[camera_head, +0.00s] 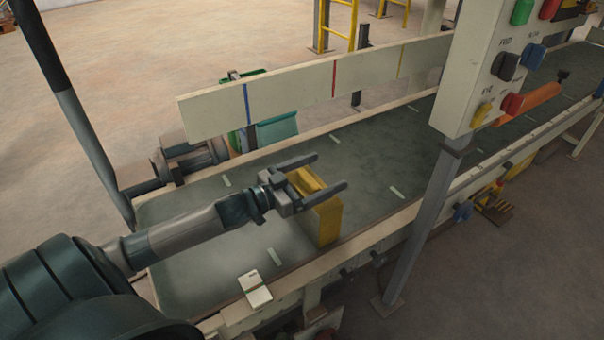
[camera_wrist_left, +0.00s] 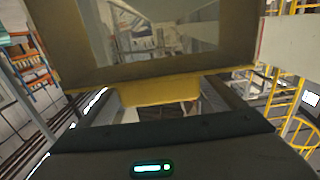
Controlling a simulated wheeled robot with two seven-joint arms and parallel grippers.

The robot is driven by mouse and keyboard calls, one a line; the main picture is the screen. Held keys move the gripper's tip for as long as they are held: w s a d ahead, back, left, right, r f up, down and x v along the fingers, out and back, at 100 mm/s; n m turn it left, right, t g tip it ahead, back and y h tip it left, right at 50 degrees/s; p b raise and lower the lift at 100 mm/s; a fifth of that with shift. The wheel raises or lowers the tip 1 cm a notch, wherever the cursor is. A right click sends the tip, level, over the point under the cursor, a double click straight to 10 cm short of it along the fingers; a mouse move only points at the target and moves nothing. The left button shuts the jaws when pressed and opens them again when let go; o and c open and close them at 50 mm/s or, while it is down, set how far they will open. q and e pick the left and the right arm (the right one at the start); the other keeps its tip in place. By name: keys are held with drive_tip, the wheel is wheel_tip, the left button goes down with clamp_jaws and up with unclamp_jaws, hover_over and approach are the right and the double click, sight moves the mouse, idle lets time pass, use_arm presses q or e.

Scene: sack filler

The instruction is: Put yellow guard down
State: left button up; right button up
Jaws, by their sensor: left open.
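The yellow guard (camera_head: 326,222) stands upright on the green conveyor belt, near its front rail, in the head view. My left gripper (camera_head: 330,171) reaches in from the left with its two fingers spread apart. The top of the guard shows between and below these fingers, and the near finger crosses in front of it. I cannot tell whether either finger touches it. In the left wrist view, a yellow-brown frame with an opening, apparently the guard (camera_wrist_left: 160,90), fills the space ahead of the gripper. My right gripper is not in view.
The conveyor belt (camera_head: 377,150) runs to the upper right, clear beyond the guard. A pale side board (camera_head: 300,92) with coloured stripes stands along its back. A control box (camera_head: 485,70) on a grey post (camera_head: 425,225) stands at the front right. A small white plate (camera_head: 256,290) lies on the front rail.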

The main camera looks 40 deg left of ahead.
use_arm(q)
drive_tip(key=p+v, duration=0.1)
drive_tip(key=v, duration=0.9)
drive_tip(key=shift+s, duration=0.25)
drive_tip(key=shift+v, duration=0.8)
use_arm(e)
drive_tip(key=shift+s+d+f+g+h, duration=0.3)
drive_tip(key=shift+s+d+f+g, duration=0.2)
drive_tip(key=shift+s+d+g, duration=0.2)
